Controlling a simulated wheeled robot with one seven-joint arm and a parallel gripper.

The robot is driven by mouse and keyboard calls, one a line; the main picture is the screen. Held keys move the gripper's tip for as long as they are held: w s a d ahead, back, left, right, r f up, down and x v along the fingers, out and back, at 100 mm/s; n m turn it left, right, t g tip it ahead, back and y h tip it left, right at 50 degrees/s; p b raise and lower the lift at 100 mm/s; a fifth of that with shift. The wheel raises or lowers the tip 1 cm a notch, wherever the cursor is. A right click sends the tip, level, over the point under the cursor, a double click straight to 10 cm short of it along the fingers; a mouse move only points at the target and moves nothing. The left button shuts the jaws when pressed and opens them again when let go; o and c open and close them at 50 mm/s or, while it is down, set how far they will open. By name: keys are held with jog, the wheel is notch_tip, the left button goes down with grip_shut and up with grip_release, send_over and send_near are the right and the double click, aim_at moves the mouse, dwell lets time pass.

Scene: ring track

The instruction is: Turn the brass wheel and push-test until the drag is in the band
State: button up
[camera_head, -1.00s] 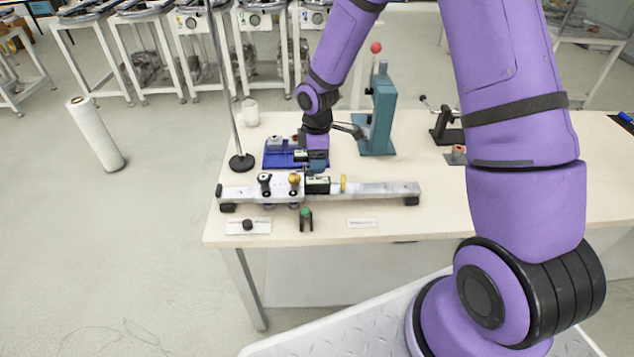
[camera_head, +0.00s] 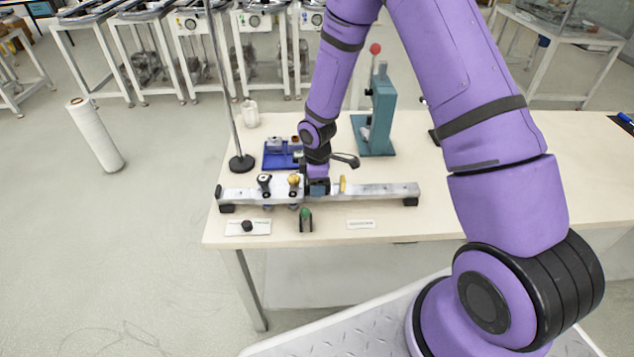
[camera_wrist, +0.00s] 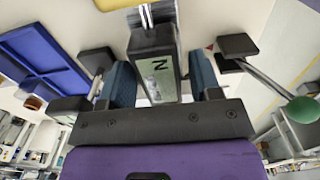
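The brass wheel (camera_head: 294,179) stands on the left part of the grey rail (camera_head: 385,190), beside a black knob (camera_head: 265,180). My gripper (camera_head: 317,187) is low over the rail, just right of the brass wheel. In the wrist view, its two blue-grey fingers (camera_wrist: 163,85) straddle a dark box gauge (camera_wrist: 168,68) whose display shows an N. The left finger is close against the gauge; a narrow gap shows at the right finger. A yellow piece (camera_head: 342,184) stands on the rail to the right. My gripper hides most of the gauge in the head view, and the reading is not legible.
A blue tray (camera_head: 272,162) lies behind the rail. A teal press (camera_head: 378,120) and a thin pole (camera_head: 222,80) stand behind it.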

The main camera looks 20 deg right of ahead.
aim_at(378, 188)
grip_shut()
jog(key=s+d, duration=0.2)
jog(key=d, duration=0.3)
jog(key=s+d, duration=0.1)
jog(key=d, duration=0.5)
jog(key=s+d, duration=0.2)
jog(key=d, duration=0.4)
jog(key=shift+s+d, duration=0.1)
jog(key=shift+s, duration=0.25)
jog(key=shift+o, duration=1.1)
grip_release()
jog(key=shift+r, duration=0.1)
notch_tip(378, 188, up, 11)
jog(key=shift+f, duration=0.2)
